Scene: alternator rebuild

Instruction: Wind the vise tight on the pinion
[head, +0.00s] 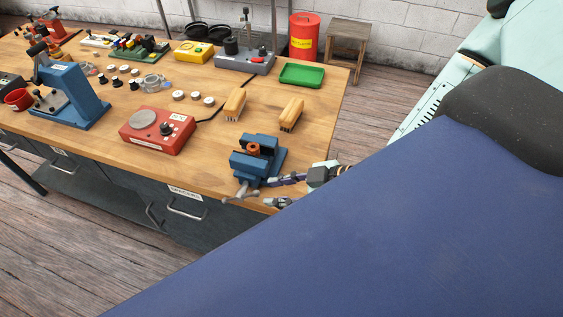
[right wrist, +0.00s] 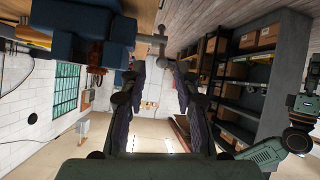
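The blue vise (head: 246,167) stands at the near right corner of the workbench. A copper-coloured part, which looks like the pinion (head: 254,149), sits upright at its jaws; whether the jaws press on it I cannot tell. The grey vise handle (head: 240,193) sticks out at the bench's front edge. My right gripper (head: 270,192) is open beside the handle, on its right. In the right wrist view the two fingers (right wrist: 160,72) are apart with nothing between them, and the handle (right wrist: 150,39) lies beyond their tips. The vise (right wrist: 75,25) shows at the upper left there. My left gripper is not seen.
Two wooden brushes (head: 235,104) and a red device with a round plate (head: 157,131) stand behind the vise. A blue press (head: 72,92) is at the left, a green tray (head: 302,75) at the back.

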